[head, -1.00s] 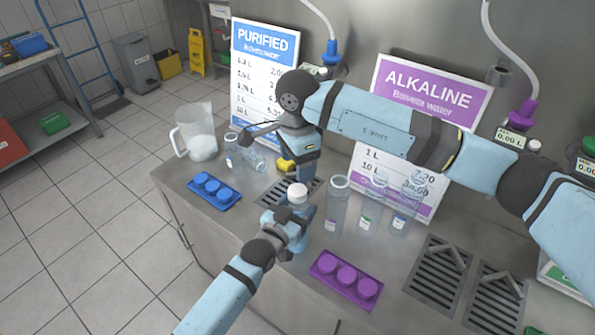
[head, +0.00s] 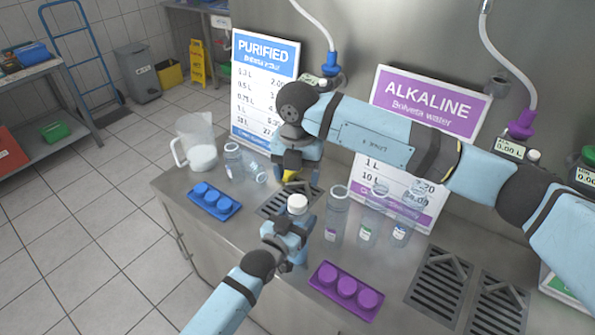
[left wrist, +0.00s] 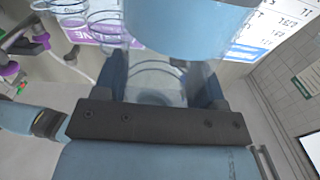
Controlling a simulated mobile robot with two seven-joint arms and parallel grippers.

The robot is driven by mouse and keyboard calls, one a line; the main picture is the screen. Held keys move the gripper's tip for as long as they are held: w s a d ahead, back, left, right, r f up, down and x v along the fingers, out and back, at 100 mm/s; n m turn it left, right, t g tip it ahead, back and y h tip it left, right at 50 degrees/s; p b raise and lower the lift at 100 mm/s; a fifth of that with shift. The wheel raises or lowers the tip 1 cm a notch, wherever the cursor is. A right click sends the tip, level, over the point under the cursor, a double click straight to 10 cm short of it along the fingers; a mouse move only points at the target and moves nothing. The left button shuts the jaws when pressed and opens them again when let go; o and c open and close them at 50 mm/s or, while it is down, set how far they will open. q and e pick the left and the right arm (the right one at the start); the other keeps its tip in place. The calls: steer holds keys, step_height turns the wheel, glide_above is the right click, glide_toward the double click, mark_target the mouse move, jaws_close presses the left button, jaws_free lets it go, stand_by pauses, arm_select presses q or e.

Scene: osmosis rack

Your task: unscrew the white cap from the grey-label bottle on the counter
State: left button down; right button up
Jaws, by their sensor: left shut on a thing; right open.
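The capped bottle stands in my left gripper (head: 290,233), which is shut around its body. Its white cap (head: 298,204) is on top, clear of the fingers. The fingers hide its label in the head view. In the left wrist view the clear bottle body (left wrist: 156,82) shows between the two fingers. My right gripper (head: 299,184) is open, pointing down, just behind and above the white cap and apart from it.
Three uncapped clear bottles (head: 337,217) stand to the right of the held one. A blue cap tray (head: 226,212) lies left, a purple cap tray (head: 318,281) in front. Drain grates (head: 437,287) lie right.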

mark_target(297, 200)
steer(key=m, duration=0.4)
steer(key=shift+m, duration=0.3)
steer(key=shift+f, duration=4)
steer(key=c, duration=1)
